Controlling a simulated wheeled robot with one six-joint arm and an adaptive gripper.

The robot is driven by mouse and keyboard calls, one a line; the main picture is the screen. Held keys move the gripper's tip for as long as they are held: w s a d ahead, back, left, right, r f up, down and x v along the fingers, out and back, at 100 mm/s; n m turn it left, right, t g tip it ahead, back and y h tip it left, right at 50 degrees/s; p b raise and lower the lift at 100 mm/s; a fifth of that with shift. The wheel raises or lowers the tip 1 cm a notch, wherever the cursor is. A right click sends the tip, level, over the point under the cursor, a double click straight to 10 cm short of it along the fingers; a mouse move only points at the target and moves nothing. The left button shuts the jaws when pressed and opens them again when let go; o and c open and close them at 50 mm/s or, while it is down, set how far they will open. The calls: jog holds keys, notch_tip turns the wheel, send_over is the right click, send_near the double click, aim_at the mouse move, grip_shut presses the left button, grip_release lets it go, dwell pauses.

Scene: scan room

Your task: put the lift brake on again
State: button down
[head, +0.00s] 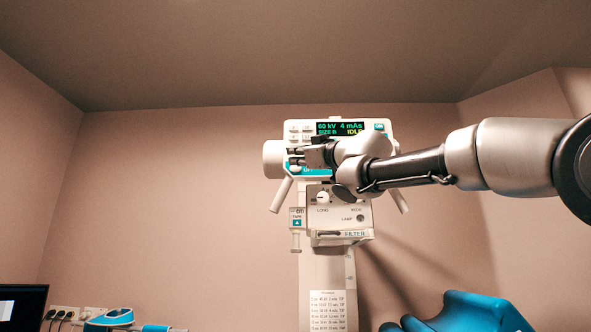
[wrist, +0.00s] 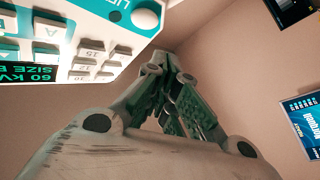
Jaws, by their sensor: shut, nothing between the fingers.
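The white and teal control panel (head: 299,127) of the X-ray head faces me in the head view; its display (head: 341,128) reads 60 kV, 4 mAs, SIZE B, and a partly covered IDLE. In the wrist view the panel (wrist: 113,64) fills the upper left. A round white button (wrist: 146,18) sits on its teal strip, beside cut-off lettering that seems to begin "LI". My gripper (head: 291,156) is in front of the panel's lower left and hides part of it. In the wrist view my gripper (wrist: 160,66) is shut and empty, its tips apart from the button in the picture.
Below the panel are the collimator box (head: 336,222) with its knob and filter slot, and slanted handles (head: 281,195) at either side. The column (head: 325,270) carries a printed chart. A blue padded shape (head: 470,312) is low right; a dark monitor (head: 22,305) is low left.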

jog(key=shift+s, duration=1.3)
jog(key=w+d+f+m+h, duration=0.2)
jog(key=d+f+m+h, duration=0.6)
jog(key=d+f, duration=0.8)
jog(key=s+d+f+m+g+h, duration=0.1)
jog(key=s+d+f+g+h, duration=0.15)
jog(key=d+f, duration=0.5)
jog(key=s+d+f+m+g+h, duration=0.1)
jog(key=s+d+f+h, duration=0.25)
jog(key=d+f, duration=0.35)
jog(key=s+d+f+m+g, duration=0.2)
jog(key=s+d+f+g, duration=0.1)
jog(key=s+f, duration=0.9)
jog(key=s+d+f+m+g, duration=0.1)
jog(key=s+d+f+g, duration=0.2)
jog(key=s+f, duration=0.9)
notch_tip(320, 180, down, 4)
jog(key=shift+s+f+m+g, duration=0.1)
jog(key=shift+s+m+g, duration=0.3)
jog(key=shift+g, duration=0.85)
jog(key=shift+w, duration=0.1)
